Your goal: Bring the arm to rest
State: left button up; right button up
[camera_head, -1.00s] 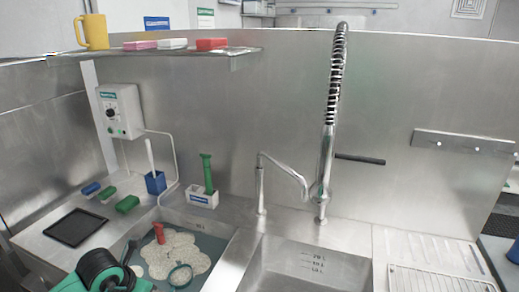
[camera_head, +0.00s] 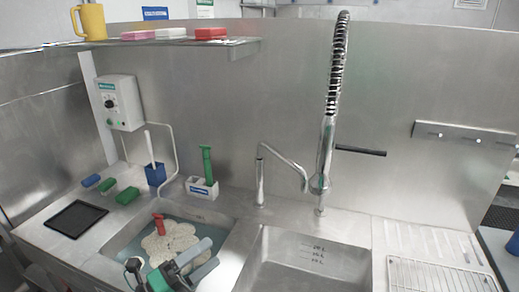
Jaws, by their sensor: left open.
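My left gripper (camera_head: 193,262) is low in the picture, over the front of the left sink basin (camera_head: 113,243). Its two grey fingers point up and to the right and stand apart, with nothing seen between them. The basin holds water with a pale foamy patch (camera_head: 172,239). A red-handled item (camera_head: 159,224) stands in the foam, beyond the gripper and apart from it. My right gripper is not in view.
A tall spring faucet (camera_head: 329,130) and a curved spout (camera_head: 260,180) rise behind the basins. The right basin (camera_head: 315,262) is empty. A black tray (camera_head: 76,220), sponges (camera_head: 127,196) and a green-handled brush (camera_head: 207,165) line the left counter. A shelf (camera_head: 150,47) hangs above.

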pick_arm(q)
jog(key=w+a+f+n+t+y, duration=0.1)
jog(key=a+n+t+y, duration=0.8)
jog(key=n+y, duration=0.65)
jog(key=s+a+f+n+g+y, duration=0.2)
jog(key=s+a+f+n+g, duration=0.15)
jog(key=f+n, duration=0.3)
jog(key=s+a+f+n+g+y, duration=0.2)
jog(key=a+f+n+g, duration=0.25)
jog(key=f+n, duration=0.2)
jog(key=s+d+f+n+g+h, duration=0.1)
jog(key=s+d+f+g+h, duration=0.15)
jog(key=s+f+g, duration=0.45)
jog(key=s+d+f+g+h, duration=0.1)
jog(key=s+d+f+g, duration=0.3)
jog(key=s, duration=0.5)
notch_tip(320, 180, down, 32)
jog(key=b, duration=0.2)
jog(key=s+a+f+g+b, duration=0.1)
jog(key=s+a+f, duration=0.1)
jog(key=s+f, duration=0.8)
jog(key=s+a+f, duration=0.2)
jog(key=s+f, duration=0.8)
jog(key=f, duration=0.2)
jog(key=shift+a+f+g+b, duration=0.2)
jog(key=shift+f+g+b, duration=0.05)
jog(key=shift+g+b, duration=0.15)
